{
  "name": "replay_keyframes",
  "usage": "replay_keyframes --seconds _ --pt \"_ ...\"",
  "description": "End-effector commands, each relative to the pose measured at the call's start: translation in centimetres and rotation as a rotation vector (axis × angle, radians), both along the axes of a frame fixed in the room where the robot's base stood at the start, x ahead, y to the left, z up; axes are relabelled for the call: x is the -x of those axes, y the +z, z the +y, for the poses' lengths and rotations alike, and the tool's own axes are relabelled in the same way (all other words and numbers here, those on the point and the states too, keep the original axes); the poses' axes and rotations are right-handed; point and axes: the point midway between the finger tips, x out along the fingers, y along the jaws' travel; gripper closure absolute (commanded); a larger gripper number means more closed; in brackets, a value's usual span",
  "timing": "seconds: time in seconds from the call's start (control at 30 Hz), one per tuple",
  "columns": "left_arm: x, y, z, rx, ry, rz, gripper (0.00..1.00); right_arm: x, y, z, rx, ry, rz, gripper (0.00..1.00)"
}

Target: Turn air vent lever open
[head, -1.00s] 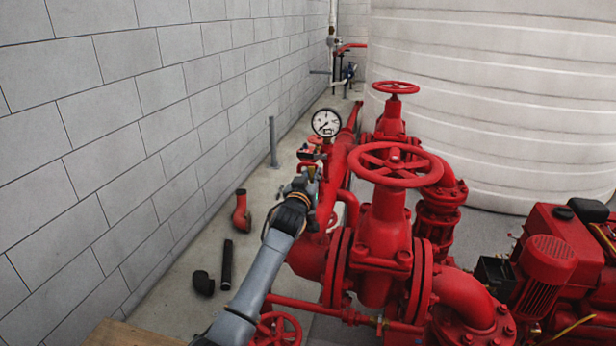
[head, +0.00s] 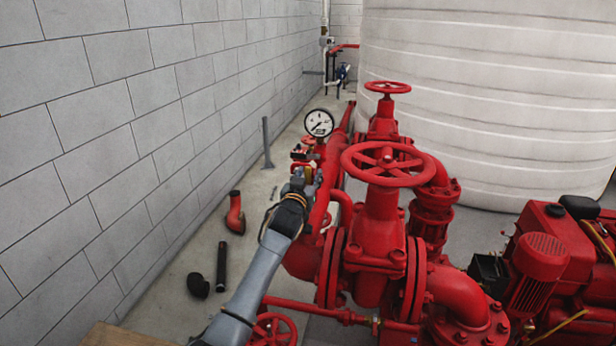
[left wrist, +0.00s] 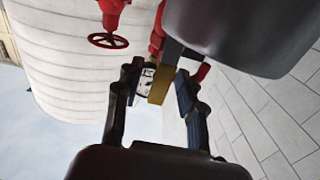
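My left gripper (head: 299,180) is at the red pipe, just below and in front of the round white pressure gauge (head: 319,123). Small red fittings (head: 301,152) sit just beyond its tip. In the left wrist view my left gripper (left wrist: 157,82) has its two fingers apart. A brass-coloured part (left wrist: 161,84) and a small white marked part (left wrist: 146,82) show between the fingers; I cannot tell whether the fingers touch them. Red parts (left wrist: 157,42) show behind. I cannot make out the air vent lever for certain. My right gripper is not in view.
Large red handwheel valves (head: 388,165) stand right of my left arm. A grey block wall (head: 110,130) runs along the left. Loose pipe pieces (head: 235,213) lie on the floor between. A white tank (head: 490,100) fills the back right.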

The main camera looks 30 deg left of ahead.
Motion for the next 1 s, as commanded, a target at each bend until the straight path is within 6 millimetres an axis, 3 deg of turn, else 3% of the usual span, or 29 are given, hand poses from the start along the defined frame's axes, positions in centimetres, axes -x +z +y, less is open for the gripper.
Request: replay_keyframes --seconds 0.27,0.43,1.0 --pt "0.1 0.1 0.0 0.003 0.0 -0.002 0.59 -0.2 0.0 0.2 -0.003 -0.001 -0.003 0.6" --pt "1.1 0.0 -0.3 0.004 0.0 -0.002 0.59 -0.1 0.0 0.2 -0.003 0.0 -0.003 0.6" --pt "10.4 -0.1 -2.5 0.003 -0.001 0.0 0.59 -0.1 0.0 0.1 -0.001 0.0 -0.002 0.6"
